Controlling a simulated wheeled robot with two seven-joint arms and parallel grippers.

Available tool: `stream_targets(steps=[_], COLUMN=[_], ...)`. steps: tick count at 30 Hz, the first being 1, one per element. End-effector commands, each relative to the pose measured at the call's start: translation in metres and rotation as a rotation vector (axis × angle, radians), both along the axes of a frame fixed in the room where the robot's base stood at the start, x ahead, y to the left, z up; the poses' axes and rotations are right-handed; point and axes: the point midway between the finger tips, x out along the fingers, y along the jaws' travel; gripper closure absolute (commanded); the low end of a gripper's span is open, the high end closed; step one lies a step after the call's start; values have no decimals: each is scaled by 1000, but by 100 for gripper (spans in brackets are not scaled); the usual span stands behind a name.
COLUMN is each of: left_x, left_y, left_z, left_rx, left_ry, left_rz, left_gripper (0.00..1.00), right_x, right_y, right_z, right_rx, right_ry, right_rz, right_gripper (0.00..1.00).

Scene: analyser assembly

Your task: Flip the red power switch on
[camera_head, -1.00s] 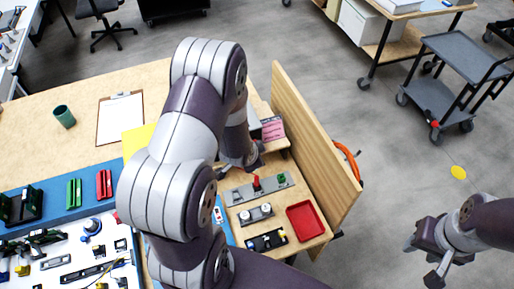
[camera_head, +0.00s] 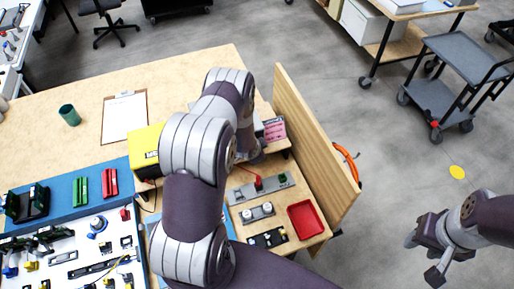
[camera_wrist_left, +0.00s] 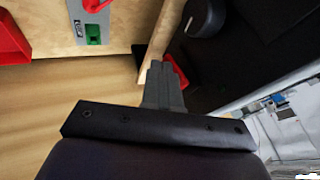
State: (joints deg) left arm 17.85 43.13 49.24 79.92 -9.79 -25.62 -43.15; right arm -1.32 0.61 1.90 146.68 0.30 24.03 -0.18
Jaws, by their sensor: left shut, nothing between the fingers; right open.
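The red power switch (camera_head: 259,183) sits on a grey plate (camera_head: 240,193) with a green part (camera_head: 283,178) at its right end. A thin red line runs from the switch to the upper left. Its on/off position is too small to tell. In the left wrist view, a red part (camera_wrist_left: 95,4) and the green part (camera_wrist_left: 93,36) show at the top edge. My left gripper (camera_wrist_left: 165,64) is shut and empty, apart from the plate; in the head view my arm mostly hides it, behind the switch. My right gripper (camera_head: 422,258) is open and empty over the floor.
A red tray (camera_head: 305,221), a two-knob plate (camera_head: 257,213) and a black module (camera_head: 267,239) lie in front of the switch plate. A wooden panel (camera_head: 315,145) stands on the right. A yellow box (camera_head: 146,150) is left of my arm.

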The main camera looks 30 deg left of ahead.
Motion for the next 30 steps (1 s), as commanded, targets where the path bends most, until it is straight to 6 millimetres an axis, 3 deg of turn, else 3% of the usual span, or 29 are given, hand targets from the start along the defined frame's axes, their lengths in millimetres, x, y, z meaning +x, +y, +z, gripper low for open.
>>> stream_targets(steps=[10, 17, 30], left_x=[0, 2, 3], left_y=[0, 3, 3], left_z=[-2, -10, 5], left_rx=[5, 68, 70], left_ry=[-4, -59, -61], left_rz=[-1, 0, 0], left_gripper=[100, 100, 100], right_x=[0, 0, 0], right_y=[0, 0, 0], right_z=[-3, -24, -11], right_rx=[0, 0, 0], right_ry=[0, 0, 0], right_rz=[0, 0, 0], right_gripper=[57, 57, 57])
